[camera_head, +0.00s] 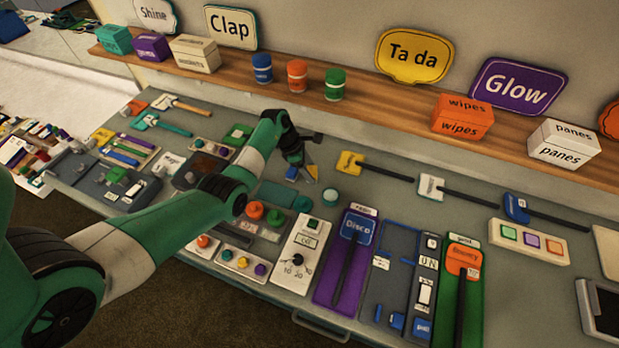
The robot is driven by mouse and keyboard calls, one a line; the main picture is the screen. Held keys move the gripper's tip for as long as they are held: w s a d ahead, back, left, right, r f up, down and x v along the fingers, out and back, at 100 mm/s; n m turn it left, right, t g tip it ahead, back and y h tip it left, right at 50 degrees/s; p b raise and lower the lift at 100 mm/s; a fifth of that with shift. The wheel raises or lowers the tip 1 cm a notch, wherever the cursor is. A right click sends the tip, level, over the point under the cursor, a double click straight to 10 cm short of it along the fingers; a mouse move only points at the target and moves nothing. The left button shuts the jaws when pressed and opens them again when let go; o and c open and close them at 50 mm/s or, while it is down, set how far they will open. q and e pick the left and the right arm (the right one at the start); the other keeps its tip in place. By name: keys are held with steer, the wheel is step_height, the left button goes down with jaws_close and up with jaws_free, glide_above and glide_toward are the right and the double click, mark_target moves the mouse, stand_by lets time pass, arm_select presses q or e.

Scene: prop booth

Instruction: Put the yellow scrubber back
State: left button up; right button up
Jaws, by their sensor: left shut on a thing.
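My left gripper (299,160) reaches over the middle of the counter. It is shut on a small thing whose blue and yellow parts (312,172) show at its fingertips. The fingers hide part of it, and I cannot tell for sure that it is the yellow scrubber. A yellow-headed tool (350,162) with a dark handle lies on the counter just to the right of the gripper, apart from it. My right gripper is not in view.
A white-headed tool (431,187) and a blue-headed tool (516,208) lie further right. A purple panel (328,288), a green panel (471,301) and a white dial box (299,248) stand along the front. A wooden shelf (380,101) with boxes and cans runs behind.

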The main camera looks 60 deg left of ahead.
arm_select(q)
steer(key=shift+a+f+b, duration=0.2)
steer(key=shift+f+b, duration=0.1)
steer(key=shift+f, duration=0.05)
steer(key=shift+f+b, duration=0.55)
steer(key=shift+f, duration=0.8)
steer(key=shift+f, duration=0.1)
steer(key=o, duration=1.4)
steer(key=shift+o, duration=0.2)
steer(key=shift+r, duration=0.2)
steer(key=p+v, duration=0.4)
steer(key=v, duration=0.7)
steer(key=shift+r+p, duration=0.4)
